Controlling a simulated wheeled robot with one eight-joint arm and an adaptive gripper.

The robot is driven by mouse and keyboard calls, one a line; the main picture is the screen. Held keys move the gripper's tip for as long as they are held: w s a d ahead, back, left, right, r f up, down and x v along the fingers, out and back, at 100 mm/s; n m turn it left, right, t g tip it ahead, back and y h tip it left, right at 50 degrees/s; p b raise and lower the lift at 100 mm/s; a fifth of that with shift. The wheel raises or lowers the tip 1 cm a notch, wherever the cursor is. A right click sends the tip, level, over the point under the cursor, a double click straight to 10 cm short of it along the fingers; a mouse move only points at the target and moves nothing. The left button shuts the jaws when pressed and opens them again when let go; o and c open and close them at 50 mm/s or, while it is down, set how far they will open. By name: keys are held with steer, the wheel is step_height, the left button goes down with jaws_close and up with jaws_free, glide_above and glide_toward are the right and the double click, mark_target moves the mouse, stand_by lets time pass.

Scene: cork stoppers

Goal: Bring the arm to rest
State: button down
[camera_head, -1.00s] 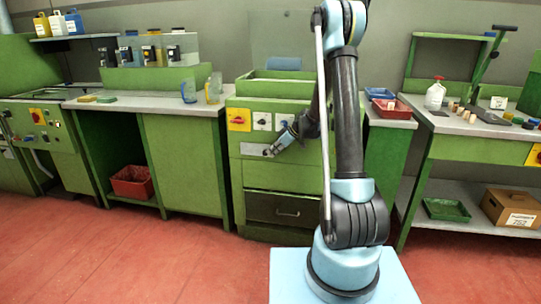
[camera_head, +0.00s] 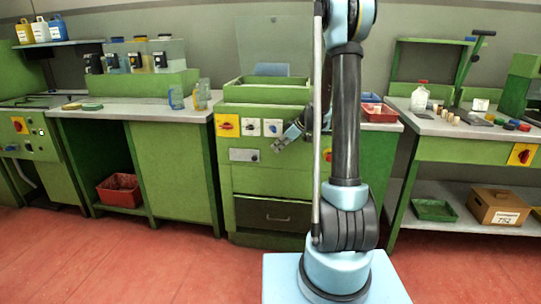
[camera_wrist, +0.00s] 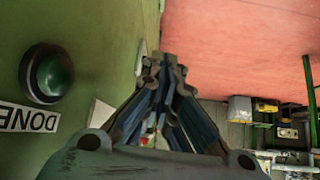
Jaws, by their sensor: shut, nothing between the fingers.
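My gripper (camera_head: 281,144) is in front of the green cabinet (camera_head: 270,180) in the middle, near its control panel, and is partly hidden behind my own arm column in the head view. In the wrist view my gripper (camera_wrist: 163,62) is shut and its fingers come together with nothing between them. A dark green button (camera_wrist: 47,73) and a label reading DONE (camera_wrist: 28,118) are on the green surface left of the fingers. Several cork stoppers (camera_head: 444,116) stand on the right bench, well away from my gripper.
The right bench (camera_head: 470,130) also holds a white bottle (camera_head: 419,98). A red tray (camera_head: 380,114) lies behind my arm. The left bench (camera_head: 140,108) carries two clear jugs (camera_head: 201,96). A cardboard box (camera_head: 497,207) sits on the lower right shelf. The red floor (camera_head: 150,265) in front is clear.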

steer(key=s+d+r+m+h, duration=0.1)
steer(key=s+d+r+m, duration=0.15)
steer(key=s, duration=0.55)
steer(key=s+d+r+m+h, duration=0.2)
steer(key=s+r, duration=0.1)
steer(key=s, duration=0.5)
steer(key=s+d+r+m+h, duration=0.1)
steer(key=s+d+r+m, duration=0.15)
steer(key=s, duration=0.45)
steer(key=s+d+f+m+h, duration=0.1)
steer(key=s+d+f+m, duration=0.1)
steer(key=s, duration=0.5)
steer(key=s+d+f+m+h, duration=0.1)
steer(key=s+d+f+m, duration=0.1)
steer(key=s, duration=0.4)
steer(key=s+d+f+m+h, duration=0.1)
steer(key=s+f+m, duration=0.1)
steer(key=s, duration=0.5)
steer(key=shift+s+d+f+m+g+h, duration=0.3)
steer(key=shift+s+d+m+h, duration=0.05)
steer(key=shift+d+m+h, duration=0.05)
